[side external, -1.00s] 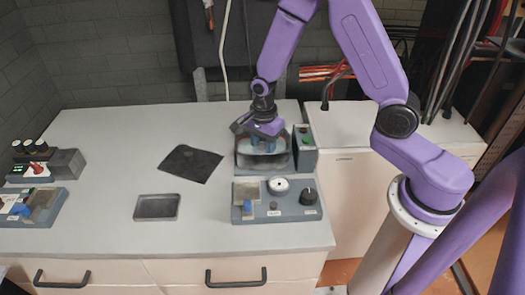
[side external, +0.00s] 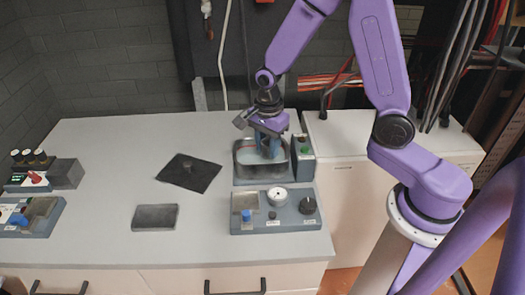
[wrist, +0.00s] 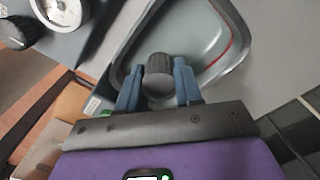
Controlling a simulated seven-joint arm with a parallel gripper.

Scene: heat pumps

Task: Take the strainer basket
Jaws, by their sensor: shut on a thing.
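My gripper (wrist: 158,88) is shut on a dark grey ribbed cylinder, the strainer basket as far as I can tell (wrist: 158,72). The blue fingers press on its two sides in the wrist view. In the side external view, my gripper (side external: 268,154) points down over the grey basin (side external: 242,172), which has pale liquid or a pale floor inside. The cylinder is mostly hidden by the fingers there, and I cannot tell how far it is above the basin floor.
A panel with a gauge (side external: 277,196) and black knob (side external: 308,206) stands in front of the basin. A control box with a green button (side external: 304,150) adjoins its right. A black mat (side external: 205,176) and shallow grey tray (side external: 155,217) lie left, with clear counter around them.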

